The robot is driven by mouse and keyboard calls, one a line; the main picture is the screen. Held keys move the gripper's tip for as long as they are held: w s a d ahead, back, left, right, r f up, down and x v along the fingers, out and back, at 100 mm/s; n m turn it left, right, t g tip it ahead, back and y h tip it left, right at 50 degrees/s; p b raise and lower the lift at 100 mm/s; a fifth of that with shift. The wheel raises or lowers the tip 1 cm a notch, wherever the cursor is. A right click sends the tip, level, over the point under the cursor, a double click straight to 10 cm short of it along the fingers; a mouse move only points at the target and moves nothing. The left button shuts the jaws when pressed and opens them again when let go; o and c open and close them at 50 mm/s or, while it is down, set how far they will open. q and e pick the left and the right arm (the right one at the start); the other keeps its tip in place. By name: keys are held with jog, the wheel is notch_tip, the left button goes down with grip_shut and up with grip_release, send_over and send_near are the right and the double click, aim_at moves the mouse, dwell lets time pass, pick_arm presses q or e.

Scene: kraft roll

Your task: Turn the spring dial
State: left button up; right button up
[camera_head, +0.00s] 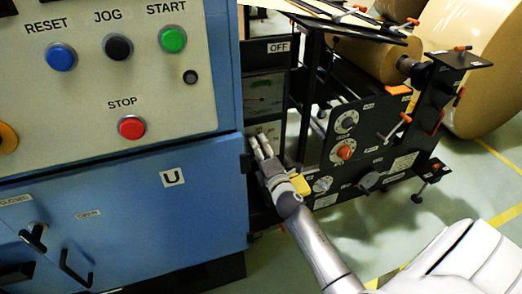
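My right gripper (261,145) is in the middle of the view, its arm coming in from the lower right. Its fingertips point up and away at the narrow panel below a gauge (264,96), beside the blue cabinet's edge. The two fingers look close together; whether they hold or touch anything is too small to tell. My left gripper is not in view.
A blue cabinet (200,220) with blue, black, green and red buttons fills the left. Black brackets with orange handles (394,127) and large kraft rolls (483,65) stand at the right. A yellow part (301,184) sits beside my wrist.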

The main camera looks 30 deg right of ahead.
jog(key=shift+s, duration=0.1)
jog(key=v, duration=1.1)
jog(key=shift+s+a, duration=0.2)
jog(key=shift+s, duration=0.2)
